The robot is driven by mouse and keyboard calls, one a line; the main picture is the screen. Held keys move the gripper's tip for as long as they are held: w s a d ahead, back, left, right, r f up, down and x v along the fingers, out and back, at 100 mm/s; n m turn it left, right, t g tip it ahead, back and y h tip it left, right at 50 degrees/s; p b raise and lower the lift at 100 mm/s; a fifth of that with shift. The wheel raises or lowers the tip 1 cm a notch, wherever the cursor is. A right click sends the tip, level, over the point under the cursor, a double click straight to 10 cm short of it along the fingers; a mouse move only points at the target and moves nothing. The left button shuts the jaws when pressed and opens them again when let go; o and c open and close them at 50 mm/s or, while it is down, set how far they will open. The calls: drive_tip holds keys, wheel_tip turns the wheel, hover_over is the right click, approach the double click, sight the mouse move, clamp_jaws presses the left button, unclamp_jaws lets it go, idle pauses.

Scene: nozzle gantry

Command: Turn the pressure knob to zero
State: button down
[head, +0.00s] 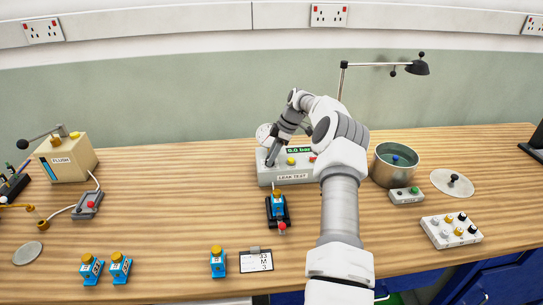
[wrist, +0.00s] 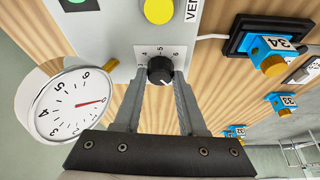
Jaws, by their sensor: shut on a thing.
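The black pressure knob (wrist: 160,70) sits on a numbered dial plate on the grey leak test box (head: 265,180). In the wrist view my gripper (wrist: 160,76) has one finger on each side of the knob and is shut on it. The knob's pointer is too small to read surely. In the head view my gripper (head: 270,160) reaches down onto the left part of the box and hides the knob. The green display (head: 299,150) reads 0.0 bar. The white gauge (wrist: 68,110) has a red needle pointing right.
A yellow button (wrist: 159,10) is close beside the knob on the same box. A blue block in a black holder (head: 278,208) stands in front of the box. A metal pot (head: 396,165) is to the right.

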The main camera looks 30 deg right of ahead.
drive_tip(key=shift+f+n, duration=0.1)
drive_tip(key=shift+n, duration=0.5)
drive_tip(key=shift+g, duration=0.3)
drive_tip(key=shift+c, duration=2.4)
unclamp_jaws()
drive_tip(key=shift+d+r, duration=0.25)
drive_tip(key=shift+r, duration=0.35)
drive_tip(key=p+v, duration=0.9)
drive_tip(key=v, duration=0.7)
drive_tip(key=shift+s+d, duration=0.15)
drive_tip(key=shift+d, duration=0.05)
